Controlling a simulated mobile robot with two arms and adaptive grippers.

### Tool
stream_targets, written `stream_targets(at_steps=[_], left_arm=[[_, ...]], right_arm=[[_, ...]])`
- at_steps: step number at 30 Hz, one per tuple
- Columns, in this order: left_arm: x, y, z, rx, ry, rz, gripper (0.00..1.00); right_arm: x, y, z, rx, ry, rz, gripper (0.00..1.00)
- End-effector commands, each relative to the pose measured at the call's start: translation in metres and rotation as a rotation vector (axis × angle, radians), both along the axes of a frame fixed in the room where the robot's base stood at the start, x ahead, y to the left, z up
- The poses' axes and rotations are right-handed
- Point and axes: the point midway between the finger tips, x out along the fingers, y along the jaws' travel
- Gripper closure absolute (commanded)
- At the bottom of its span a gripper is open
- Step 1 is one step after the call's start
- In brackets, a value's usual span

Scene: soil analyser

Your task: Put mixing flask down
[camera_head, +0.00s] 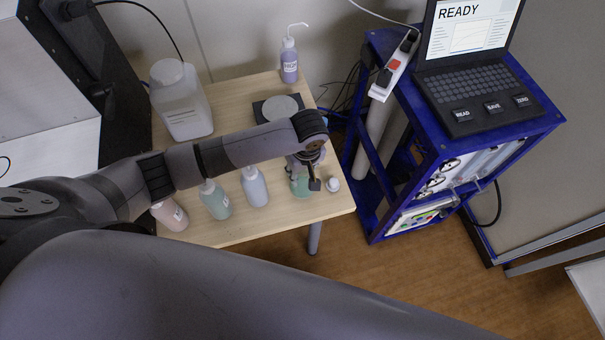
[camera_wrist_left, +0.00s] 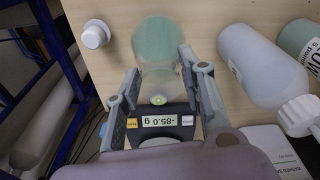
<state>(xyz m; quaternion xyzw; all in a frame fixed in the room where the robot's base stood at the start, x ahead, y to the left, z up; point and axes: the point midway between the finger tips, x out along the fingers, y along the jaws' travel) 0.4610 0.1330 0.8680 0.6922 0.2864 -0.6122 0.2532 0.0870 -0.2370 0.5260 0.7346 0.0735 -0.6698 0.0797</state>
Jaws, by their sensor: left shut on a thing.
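The mixing flask (camera_head: 300,186) is clear with green liquid in it, at the right front of the wooden table (camera_head: 243,232) in the head view. My left gripper (camera_head: 310,175) is shut on it, partly hiding it there. In the left wrist view the flask (camera_wrist_left: 156,42) sits between the two fingers of my left gripper (camera_wrist_left: 166,72), its green body towards the table top. I cannot tell whether its base touches the table. My right gripper is not in view.
A small white cap (camera_head: 333,184) lies just right of the flask. Several bottles, one pale blue (camera_head: 254,187), stand to its left. A balance (camera_head: 278,107) reading -85.0 g, a wash bottle (camera_head: 289,62) and a jug (camera_head: 182,105) stand behind. A blue cart (camera_head: 375,150) is at right.

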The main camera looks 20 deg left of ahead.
Motion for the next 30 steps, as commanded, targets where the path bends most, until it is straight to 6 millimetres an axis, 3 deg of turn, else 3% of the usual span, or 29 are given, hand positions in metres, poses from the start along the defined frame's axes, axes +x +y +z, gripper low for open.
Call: stream_targets(at_steps=[6,17,18,27,30], left_arm=[[0.000,0.000,-0.025,-0.001,0.001,0.000,0.90],[0.000,0.000,-0.028,-0.001,0.001,0.001,0.90],[0.000,0.000,-0.029,-0.001,0.001,0.001,0.63],[0.000,0.000,-0.028,0.000,0.000,0.001,0.43],[0.000,0.000,-0.028,0.000,0.000,0.001,0.43]], right_arm=[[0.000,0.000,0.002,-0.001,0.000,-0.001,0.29],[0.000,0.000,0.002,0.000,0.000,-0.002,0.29],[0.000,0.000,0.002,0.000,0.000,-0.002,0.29],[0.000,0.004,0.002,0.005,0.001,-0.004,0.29],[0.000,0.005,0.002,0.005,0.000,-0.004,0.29]])
